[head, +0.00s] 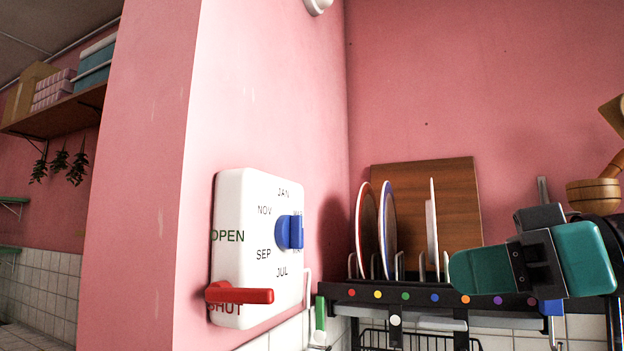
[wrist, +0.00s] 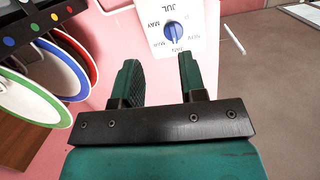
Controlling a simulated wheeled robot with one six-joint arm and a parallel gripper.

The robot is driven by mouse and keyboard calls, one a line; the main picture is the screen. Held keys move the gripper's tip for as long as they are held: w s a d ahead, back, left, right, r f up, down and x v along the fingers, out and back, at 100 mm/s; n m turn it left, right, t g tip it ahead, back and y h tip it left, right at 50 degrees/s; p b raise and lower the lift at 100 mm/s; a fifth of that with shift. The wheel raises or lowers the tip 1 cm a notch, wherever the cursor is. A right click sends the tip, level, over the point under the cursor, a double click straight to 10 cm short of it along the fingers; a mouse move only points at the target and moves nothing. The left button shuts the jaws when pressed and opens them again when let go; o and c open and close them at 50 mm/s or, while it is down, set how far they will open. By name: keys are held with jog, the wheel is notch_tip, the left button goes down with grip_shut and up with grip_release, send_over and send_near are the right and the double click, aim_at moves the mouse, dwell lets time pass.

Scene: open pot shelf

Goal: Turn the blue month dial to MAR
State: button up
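The blue month dial (head: 290,232) sits on a white wall panel (head: 232,200) with month names around it. JAN is at the top and JUL at the bottom; the labels on the right are partly hidden by the dial. In the wrist view the panel appears upside down, and the dial (wrist: 173,33) shows a raised grip lying roughly along the JAN–JUL line. I cannot tell which end is the pointer. My gripper (head: 458,272), teal with a black bracket, is right of the panel and apart from it. The wrist view shows its fingers (wrist: 157,62) open and empty.
A red lever (head: 240,295) sticks out at the panel's lower left, by SHUT. A dish rack (head: 400,292) with upright plates (head: 388,230) stands on the right, below and behind my gripper. A wooden bowl (head: 592,194) is at far right. Pink wall lies around the panel.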

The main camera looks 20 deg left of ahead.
jog(key=n+g+y+p, duration=0.1)
jog(key=n+y+p, duration=0.1)
send_near(303, 219)
jog(key=shift+w+a+p, duration=0.1)
jog(key=shift+a+p, duration=1.85)
jog(key=shift+a, duration=0.3)
jog(key=shift+w+a+p, duration=0.15)
jog(key=shift+a+p, duration=1.75)
jog(key=shift+a, duration=0.4)
grip_shut()
